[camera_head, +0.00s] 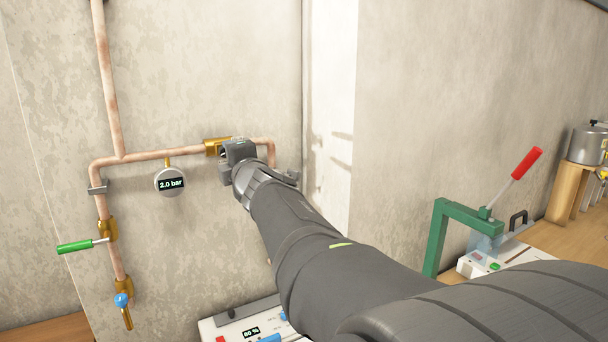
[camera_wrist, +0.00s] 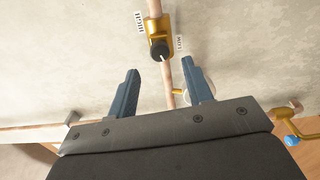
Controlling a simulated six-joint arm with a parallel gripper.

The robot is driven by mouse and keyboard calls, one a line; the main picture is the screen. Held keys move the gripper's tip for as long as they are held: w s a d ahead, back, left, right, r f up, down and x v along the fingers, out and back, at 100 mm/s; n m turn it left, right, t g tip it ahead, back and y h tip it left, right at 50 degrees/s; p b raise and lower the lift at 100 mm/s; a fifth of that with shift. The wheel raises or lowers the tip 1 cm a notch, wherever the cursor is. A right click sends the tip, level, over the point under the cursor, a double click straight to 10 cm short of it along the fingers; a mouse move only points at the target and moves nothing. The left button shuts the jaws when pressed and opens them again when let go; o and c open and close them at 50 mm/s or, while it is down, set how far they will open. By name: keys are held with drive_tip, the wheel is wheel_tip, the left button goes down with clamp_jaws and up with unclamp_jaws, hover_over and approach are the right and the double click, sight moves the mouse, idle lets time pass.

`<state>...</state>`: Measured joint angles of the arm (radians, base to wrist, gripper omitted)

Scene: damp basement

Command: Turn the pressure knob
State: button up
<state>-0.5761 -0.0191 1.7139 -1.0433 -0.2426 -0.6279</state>
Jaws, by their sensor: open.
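The pressure knob (camera_wrist: 159,50) is a black round knob with a white pointer mark, on a brass body (camera_wrist: 154,26) in the copper pipe. Labels HIGH (camera_wrist: 139,23) and LOW (camera_wrist: 180,43) flank it. My gripper (camera_wrist: 160,66) is open in the wrist view, one finger to each side below the knob, with nothing between the fingertips. In the head view the brass body (camera_head: 213,146) shows beside my gripper (camera_head: 231,153), which hides the knob. The round gauge (camera_head: 170,182) reads 2.0 bar; in the wrist view it is partly behind the right finger.
Copper pipe (camera_head: 112,80) runs along the wall. A green-handled valve (camera_head: 75,247) and a blue-handled tap (camera_head: 122,300) are at lower left. A panel reading 80 % (camera_head: 250,331) lies below my arm. A green press (camera_head: 437,235) with a red lever stands right.

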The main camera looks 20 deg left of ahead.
drive_tip(key=v, duration=1.2)
drive_tip(key=shift+s+d, duration=0.25)
drive_tip(key=shift+s, duration=0.05)
drive_tip(key=shift+w, duration=0.1)
drive_tip(key=x, duration=1.7)
drive_tip(key=m, duration=1.1)
drive_tip(key=shift+w+a+r, duration=0.1)
drive_tip(key=shift+a, duration=0.05)
idle(2.4)
idle(1.1)
